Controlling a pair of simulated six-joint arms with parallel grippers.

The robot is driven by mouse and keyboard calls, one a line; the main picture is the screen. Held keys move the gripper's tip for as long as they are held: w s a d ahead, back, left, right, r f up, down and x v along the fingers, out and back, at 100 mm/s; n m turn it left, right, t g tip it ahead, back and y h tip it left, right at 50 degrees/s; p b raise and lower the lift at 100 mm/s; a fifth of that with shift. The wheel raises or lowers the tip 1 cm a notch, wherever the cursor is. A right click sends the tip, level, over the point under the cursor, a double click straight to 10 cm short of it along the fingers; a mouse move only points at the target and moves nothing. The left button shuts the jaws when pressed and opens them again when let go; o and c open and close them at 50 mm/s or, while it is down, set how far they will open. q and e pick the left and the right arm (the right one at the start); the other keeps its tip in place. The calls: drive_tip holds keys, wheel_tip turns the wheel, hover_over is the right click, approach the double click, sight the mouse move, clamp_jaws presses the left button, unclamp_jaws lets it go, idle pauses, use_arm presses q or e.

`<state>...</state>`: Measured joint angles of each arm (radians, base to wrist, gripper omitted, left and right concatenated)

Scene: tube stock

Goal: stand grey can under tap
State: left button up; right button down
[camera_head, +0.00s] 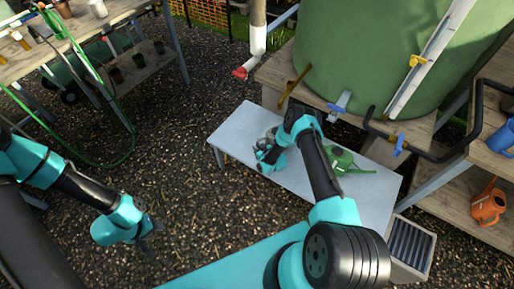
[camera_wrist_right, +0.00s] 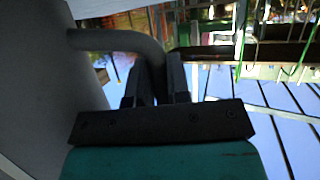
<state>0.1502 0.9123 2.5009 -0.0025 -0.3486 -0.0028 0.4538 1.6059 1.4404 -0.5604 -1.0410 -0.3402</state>
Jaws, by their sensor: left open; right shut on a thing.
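The grey can (camera_head: 271,132) is at the left part of the pale bench, partly hidden behind my right gripper and arm. In the right wrist view its grey body (camera_wrist_right: 45,75) fills the left side, and its curved handle (camera_wrist_right: 125,42) runs between my fingers. My right gripper (camera_head: 266,155), also in the right wrist view (camera_wrist_right: 158,88), is shut on that handle. I cannot tell whether the can touches the bench. A brass-coloured tap (camera_head: 294,84) and a blue-handled tap (camera_head: 340,105) are on the green tank's side, behind the bench. My left gripper (camera_head: 152,235) is open and empty over gravel.
The green tank (camera_head: 360,50) stands on a wooden stand behind. An orange can (camera_head: 488,204) and a grey slotted box (camera_head: 410,248) are at right. A wooden table (camera_head: 110,15) is at left.

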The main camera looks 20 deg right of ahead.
drive_tip(key=shift+f, duration=0.25)
idle(0.8)
drive_tip(key=c, duration=1)
unclamp_jaws()
drive_tip(key=shift+s, duration=0.1)
drive_tip(key=v, duration=1.7)
